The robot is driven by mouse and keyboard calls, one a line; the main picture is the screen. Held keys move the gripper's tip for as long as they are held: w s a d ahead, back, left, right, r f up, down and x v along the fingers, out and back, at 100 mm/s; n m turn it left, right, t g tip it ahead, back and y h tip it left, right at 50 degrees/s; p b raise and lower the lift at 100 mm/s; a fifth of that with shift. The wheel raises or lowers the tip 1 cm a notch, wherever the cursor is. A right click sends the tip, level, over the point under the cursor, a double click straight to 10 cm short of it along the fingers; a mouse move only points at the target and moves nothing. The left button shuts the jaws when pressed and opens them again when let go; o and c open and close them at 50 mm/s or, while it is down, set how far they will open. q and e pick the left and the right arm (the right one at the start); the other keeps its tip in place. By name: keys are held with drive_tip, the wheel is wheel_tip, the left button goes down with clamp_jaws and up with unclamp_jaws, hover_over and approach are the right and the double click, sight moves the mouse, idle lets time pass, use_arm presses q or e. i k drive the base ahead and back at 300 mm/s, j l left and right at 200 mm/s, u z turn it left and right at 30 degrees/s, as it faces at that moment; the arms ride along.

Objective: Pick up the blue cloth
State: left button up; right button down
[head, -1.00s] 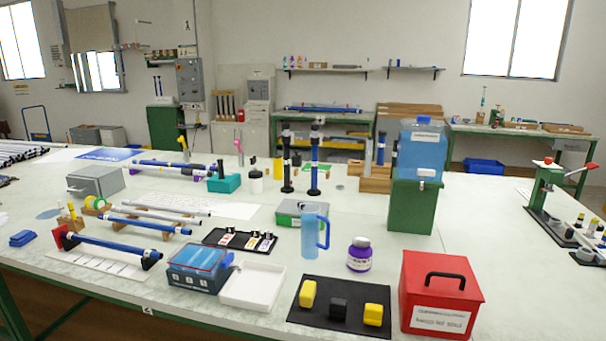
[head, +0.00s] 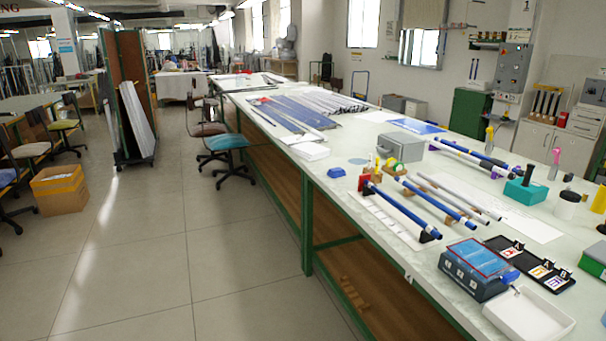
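A small folded blue cloth (head: 337,172) lies on the pale worktable (head: 325,188) near its front left edge, in the middle of the head view. It lies apart from the things around it. Neither of my grippers shows in this view.
A grey metal box (head: 401,146) and a flat blue-grey disc (head: 358,161) are behind the cloth. A rack with blue rods (head: 402,210) stands to its right. A teal-seated chair (head: 227,143) stands by the table edge. The floor (head: 235,235) in front is clear.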

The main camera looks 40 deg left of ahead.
sight(338, 172)
drive_tip(key=u, duration=1.25)
drive_tip(key=i+j, duration=0.2)
